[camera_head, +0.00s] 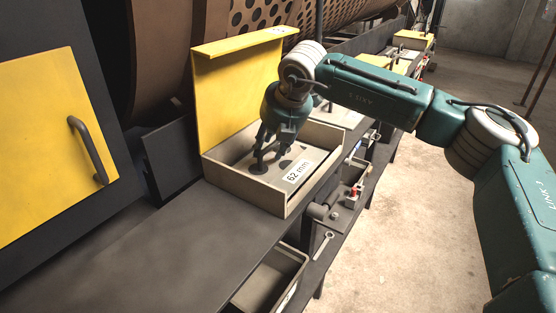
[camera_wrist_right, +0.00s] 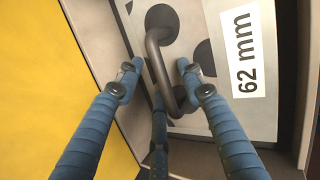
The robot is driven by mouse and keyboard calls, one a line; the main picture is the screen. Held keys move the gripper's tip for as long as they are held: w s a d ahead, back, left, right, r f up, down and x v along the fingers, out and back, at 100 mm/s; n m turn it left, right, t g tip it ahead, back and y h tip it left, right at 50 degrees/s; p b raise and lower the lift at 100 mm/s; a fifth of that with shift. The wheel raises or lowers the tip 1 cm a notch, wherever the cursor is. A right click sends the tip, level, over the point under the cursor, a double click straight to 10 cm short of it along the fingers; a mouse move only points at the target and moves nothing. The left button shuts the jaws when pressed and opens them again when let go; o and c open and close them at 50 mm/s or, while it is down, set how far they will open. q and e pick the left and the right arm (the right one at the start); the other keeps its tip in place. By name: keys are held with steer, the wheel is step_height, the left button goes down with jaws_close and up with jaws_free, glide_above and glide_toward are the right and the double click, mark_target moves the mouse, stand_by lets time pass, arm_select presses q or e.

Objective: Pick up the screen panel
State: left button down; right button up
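The screen panel (camera_head: 284,168) is a pale grey plate with dark round holes and a "62 mm" label. It lies in an open beige box (camera_head: 236,187) with a raised yellow lid (camera_head: 237,92). It also shows in the right wrist view (camera_wrist_right: 214,22), with a dark bent handle (camera_wrist_right: 155,47) on it. My right gripper (camera_head: 267,150) is down at the handle. In the wrist view its blue fingers (camera_wrist_right: 158,68) stand on both sides of the handle, with gaps visible, so it is open. The gripper partly hides the panel in the head view. My left gripper is not in view.
A yellow door (camera_head: 45,150) with a dark handle is at the left. The dark bench top (camera_head: 150,255) in front of the box is clear. An open grey drawer (camera_head: 270,280) sits below the bench edge. More boxes (camera_head: 412,40) stand farther back.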

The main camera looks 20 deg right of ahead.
steer(key=shift+c, duration=0.5)
jaws_close()
